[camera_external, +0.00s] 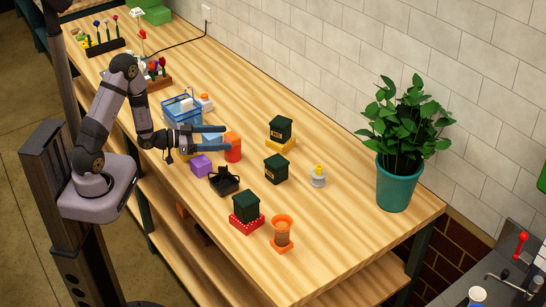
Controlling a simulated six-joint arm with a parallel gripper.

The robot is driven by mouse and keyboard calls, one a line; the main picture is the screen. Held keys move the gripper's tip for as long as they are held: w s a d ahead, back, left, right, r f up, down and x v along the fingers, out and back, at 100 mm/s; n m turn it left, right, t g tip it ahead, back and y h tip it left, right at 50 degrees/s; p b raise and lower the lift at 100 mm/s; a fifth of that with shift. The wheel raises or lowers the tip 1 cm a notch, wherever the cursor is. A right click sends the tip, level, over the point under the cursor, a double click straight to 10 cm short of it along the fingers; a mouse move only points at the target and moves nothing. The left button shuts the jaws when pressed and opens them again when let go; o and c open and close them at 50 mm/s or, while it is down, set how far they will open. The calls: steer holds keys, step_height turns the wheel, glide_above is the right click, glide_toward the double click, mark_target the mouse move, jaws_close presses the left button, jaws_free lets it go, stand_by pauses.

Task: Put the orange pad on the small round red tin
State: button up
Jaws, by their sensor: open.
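An orange-red round cylinder (233,151) stands on the table just beyond my fingertips; I cannot tell for sure that it is the red tin. A flat orange square base (281,248) lies near the front edge, under an orange spool-shaped piece (282,226) with a wide round top. This base looks like the orange pad, though I cannot be sure. My gripper (223,135) is open, with its two blue-grey fingers pointing right, close to the cylinder. Whether a finger touches the cylinder is unclear.
Dark green boxes stand on a yellow base (283,146), a red dotted base (247,225) and the bare table (276,169). A purple block (201,166), black holder (224,181), grey-yellow item (318,177) and blue basket (180,109) are nearby. A potted plant (398,180) stands right.

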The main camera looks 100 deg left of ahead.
steer(key=shift+b+v, duration=0.3)
steer(key=shift+v, duration=1.2)
steer(key=w+d+r+h+p, duration=0.1)
steer(key=w+d+r+p, duration=0.15)
steer(key=r, duration=0.25)
steer(key=w+d+g+h+p, duration=0.2)
steer(key=w+d+g, duration=0.1)
steer(key=d, duration=0.5)
steer(key=w+d+g+h+p, duration=0.1)
steer(key=w+d+g+p, duration=0.25)
steer(key=d, duration=0.55)
steer(key=s+d+f+m+g+h+b, duration=0.1)
steer(key=s+d+f+g+b, duration=0.3)
steer(key=s, duration=0.4)
steer(key=s+d+f+m+g+h+b, duration=0.1)
steer(key=s+d+f+m+g+b, duration=0.2)
steer(key=s+d+f, duration=0.3)
steer(key=s+d+g+b, duration=0.1)
steer(key=s+d, duration=0.1)
steer(key=s, duration=0.1)
steer(key=shift+s+d+m, duration=0.15)
steer(key=shift+s+m, duration=0.05)
steer(key=shift+m, duration=0.1)
